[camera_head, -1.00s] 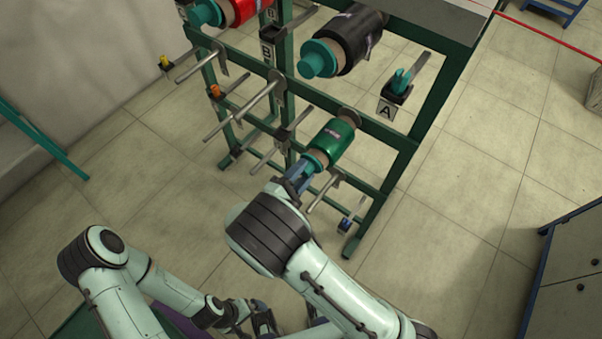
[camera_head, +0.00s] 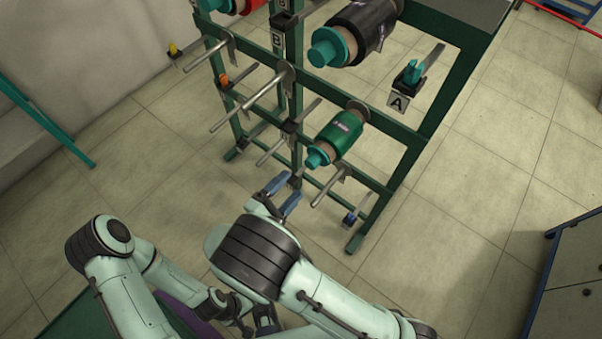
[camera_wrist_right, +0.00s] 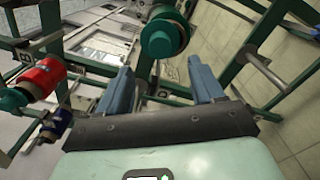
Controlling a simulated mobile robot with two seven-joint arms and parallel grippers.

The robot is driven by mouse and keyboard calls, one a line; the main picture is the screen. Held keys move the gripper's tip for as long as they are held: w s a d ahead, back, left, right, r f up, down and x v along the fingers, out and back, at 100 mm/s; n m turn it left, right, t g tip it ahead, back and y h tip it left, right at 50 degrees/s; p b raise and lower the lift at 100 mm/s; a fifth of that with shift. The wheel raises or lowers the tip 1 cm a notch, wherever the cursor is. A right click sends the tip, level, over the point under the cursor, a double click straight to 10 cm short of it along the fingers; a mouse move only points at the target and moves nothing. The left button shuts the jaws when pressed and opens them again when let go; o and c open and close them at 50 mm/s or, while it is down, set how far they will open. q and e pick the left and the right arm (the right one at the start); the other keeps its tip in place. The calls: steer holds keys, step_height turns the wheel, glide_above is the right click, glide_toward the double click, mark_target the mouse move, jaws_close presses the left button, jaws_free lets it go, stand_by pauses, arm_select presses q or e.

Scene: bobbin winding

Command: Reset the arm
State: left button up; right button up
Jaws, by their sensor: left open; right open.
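My right arm reaches from the bottom of the head view toward the rack. Its gripper (camera_head: 283,193) is open and empty, a little below and in front of the green bobbin (camera_head: 338,138). In the right wrist view the two blue fingers of this gripper (camera_wrist_right: 165,88) are spread with nothing between them. The green bobbin, with a teal end, sits on a rack peg and also shows beyond the fingers in the wrist view (camera_wrist_right: 163,37). My left arm is folded at the lower left, with its gripper (camera_head: 258,322) low near the bottom edge, partly hidden.
The green metal rack (camera_head: 405,135) carries bare pegs, a black bobbin (camera_head: 362,30) and a red bobbin (camera_head: 246,6). A grey cabinet (camera_head: 580,262) stands at the right. The tiled floor (camera_head: 470,200) between rack and cabinet is clear.

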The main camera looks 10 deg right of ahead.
arm_select(q)
steer(key=shift+s+f, duration=0.1)
steer(key=shift+f, duration=0.2)
arm_select(e)
steer(key=v, duration=0.5)
